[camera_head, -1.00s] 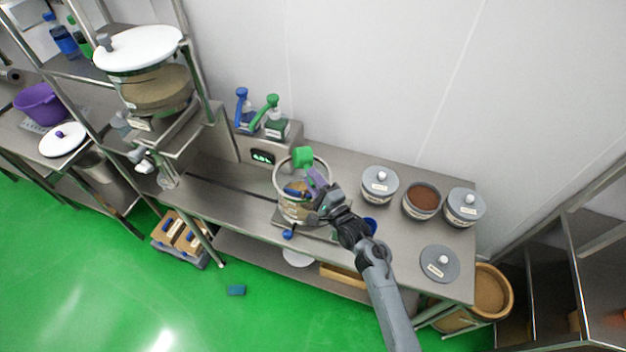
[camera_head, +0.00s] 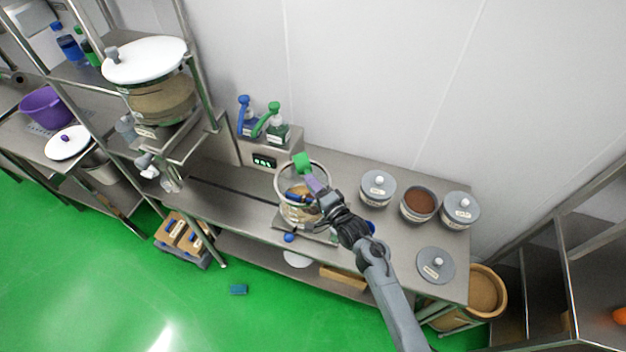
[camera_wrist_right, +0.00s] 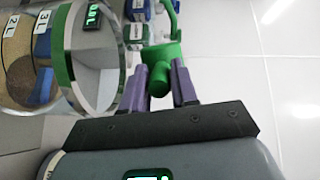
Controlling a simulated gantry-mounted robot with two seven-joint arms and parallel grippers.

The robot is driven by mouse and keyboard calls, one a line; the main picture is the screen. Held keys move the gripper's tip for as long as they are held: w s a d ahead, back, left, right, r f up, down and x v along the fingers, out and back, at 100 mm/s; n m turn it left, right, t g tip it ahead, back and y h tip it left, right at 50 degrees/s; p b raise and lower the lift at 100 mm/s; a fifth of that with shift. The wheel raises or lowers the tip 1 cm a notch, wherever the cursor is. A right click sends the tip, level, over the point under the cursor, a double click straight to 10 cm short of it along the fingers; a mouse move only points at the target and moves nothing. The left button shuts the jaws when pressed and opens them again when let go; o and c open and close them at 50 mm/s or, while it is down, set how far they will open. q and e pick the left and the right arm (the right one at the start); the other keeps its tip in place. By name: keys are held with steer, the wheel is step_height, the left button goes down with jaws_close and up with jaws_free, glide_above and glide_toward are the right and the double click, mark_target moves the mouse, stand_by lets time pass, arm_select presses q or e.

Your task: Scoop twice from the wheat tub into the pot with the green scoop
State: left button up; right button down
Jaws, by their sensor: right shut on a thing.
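The green scoop (camera_head: 302,162) is in my right gripper (camera_head: 316,186), its head over the far rim of the pot. In the right wrist view the purple fingers (camera_wrist_right: 159,88) are closed on the green handle (camera_wrist_right: 159,72). The clear pot (camera_head: 295,213) stands on the scale plate and holds tan contents and something blue; its side with volume marks shows in the right wrist view (camera_wrist_right: 18,62). An open tub (camera_head: 419,213) with brown contents stands to the right; I cannot read its label. Whether the scoop is loaded is unclear. My left gripper is out of view.
Grey-lidded tubs (camera_head: 377,190) (camera_head: 459,210) flank the open tub. A loose grey lid (camera_head: 436,266) lies at the table's front right. A tan-filled barrel (camera_head: 486,290) stands beyond the table's right end.

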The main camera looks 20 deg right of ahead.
steer(key=r+n+p, duration=0.1)
steer(key=n+p, duration=0.1)
steer(key=n+g+h+p, duration=0.1)
steer(key=n+p, duration=0.1)
steer(key=n, duration=0.1)
steer(key=r+n+g+h+p, duration=0.1)
steer(key=n+p, duration=0.1)
steer(key=n, duration=0.1)
steer(key=shift+a+r+p, duration=0.2)
steer(key=shift+r+p, duration=0.15)
steer(key=shift+a+n, duration=0.1)
steer(key=shift+n, duration=0.4)
steer(key=shift+r+n+g+h, duration=0.3)
steer(key=shift+r+n+h, duration=0.25)
steer(key=shift+n+h, duration=0.3)
steer(key=shift+a+r+n+h, duration=0.15)
steer(key=shift+r+n+h, duration=0.4)
steer(key=shift+n, duration=0.7)
steer(key=shift+r+g, duration=0.1)
steer(key=shift+g, duration=0.3)
